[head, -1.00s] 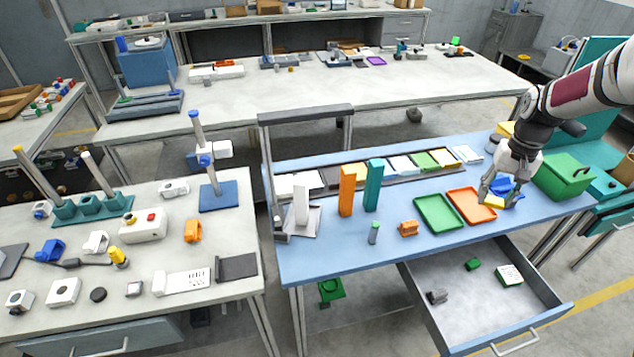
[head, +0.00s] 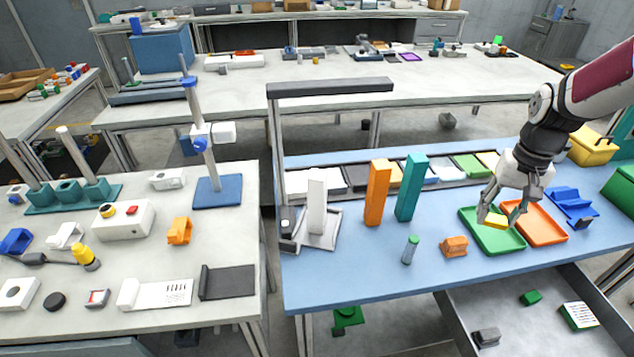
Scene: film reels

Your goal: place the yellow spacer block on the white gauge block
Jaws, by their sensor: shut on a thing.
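My gripper (head: 497,218) is shut on the yellow spacer block (head: 496,221) and holds it over the green tray, on the right part of the blue bench. The fingers hide part of the block, and its exact height above the tray is hard to tell. The white gauge block (head: 317,200) is most likely the tall white block standing upright on a grey plate at the bench's left end. It is well to the left of my gripper, and its top looks bare.
An orange upright block (head: 377,194) and a teal one (head: 410,188) stand between the white block and my gripper. A grey overhead frame (head: 330,88) rises near the white block. The drawer (head: 540,325) is open.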

